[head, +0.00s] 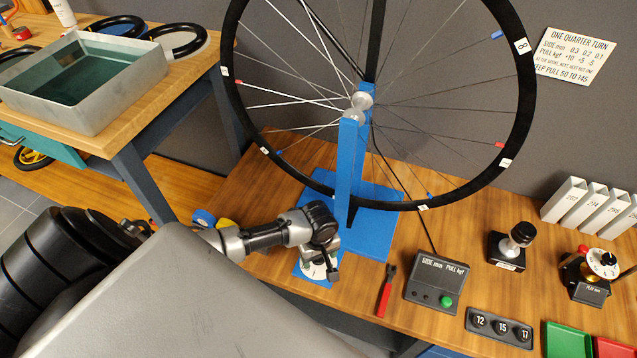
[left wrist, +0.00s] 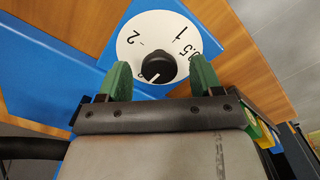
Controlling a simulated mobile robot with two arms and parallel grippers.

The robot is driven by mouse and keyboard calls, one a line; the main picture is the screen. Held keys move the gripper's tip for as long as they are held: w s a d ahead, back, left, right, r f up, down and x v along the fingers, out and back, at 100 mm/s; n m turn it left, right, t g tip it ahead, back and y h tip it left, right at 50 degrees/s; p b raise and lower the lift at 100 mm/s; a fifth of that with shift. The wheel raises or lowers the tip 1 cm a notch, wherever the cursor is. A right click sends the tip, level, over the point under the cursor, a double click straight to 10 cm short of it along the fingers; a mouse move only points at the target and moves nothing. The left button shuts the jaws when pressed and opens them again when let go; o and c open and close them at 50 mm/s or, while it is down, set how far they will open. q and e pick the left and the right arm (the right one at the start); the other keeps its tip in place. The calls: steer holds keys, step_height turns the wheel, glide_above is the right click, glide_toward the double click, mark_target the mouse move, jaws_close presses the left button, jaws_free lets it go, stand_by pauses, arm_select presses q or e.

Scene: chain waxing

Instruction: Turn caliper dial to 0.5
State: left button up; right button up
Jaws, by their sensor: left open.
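The caliper dial is a white disc (left wrist: 133,50) on a blue plate, with a black knob (left wrist: 158,68) at its centre. A short white line on the knob points toward the bottom of the picture, not at .5. My left gripper (left wrist: 162,80) is open, its two green fingertips on either side of the knob with small gaps. In the head view the left gripper (head: 325,262) hangs over the dial (head: 313,271), partly covering it. My right gripper is not in view.
A spoked wheel (head: 527,100) stands in a blue stand (head: 348,170) just behind the dial. A red-handled tool (head: 384,298) and a SIDE/PULL meter box (head: 436,280) lie to the right. A grey tray (head: 130,105) is on the left bench.

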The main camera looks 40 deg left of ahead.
arm_select(q)
steer(key=shift+f, duration=0.2)
steer(key=c, duration=0.9)
